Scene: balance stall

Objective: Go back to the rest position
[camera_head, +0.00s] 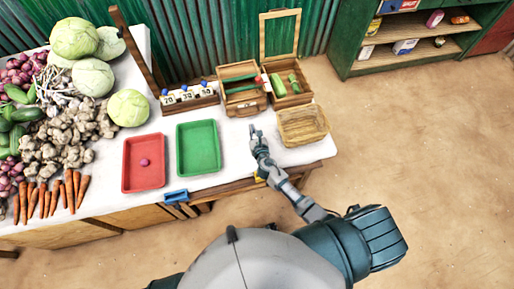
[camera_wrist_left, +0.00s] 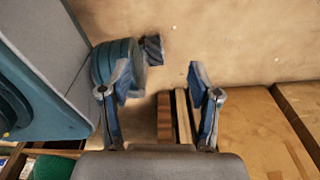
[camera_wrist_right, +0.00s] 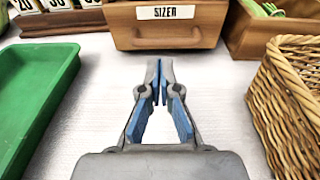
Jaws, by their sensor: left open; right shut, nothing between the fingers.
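My right gripper (camera_head: 254,130) is shut and empty over the white tabletop, between the green tray (camera_head: 198,172) and the wicker basket (camera_head: 303,126). In the right wrist view its fingertips (camera_wrist_right: 160,64) meet, pointing towards a wooden box labelled "SIZER" (camera_wrist_right: 165,32). The green tray (camera_wrist_right: 32,105) is on the left there and the basket (camera_wrist_right: 288,105) on the right, both apart from the gripper. My left gripper (camera_wrist_left: 160,82) shows only in its wrist view; it is open and empty, beside wooden boards and above the sandy floor.
A red tray (camera_head: 143,182) holds one small red-purple item. Wooden boxes (camera_head: 243,100) stand at the table's back, one with its lid raised. Vegetables, including cabbages (camera_head: 93,77) and carrots (camera_head: 82,190), cover the left side. A green shelf (camera_head: 345,50) stands at back right; floor at right is clear.

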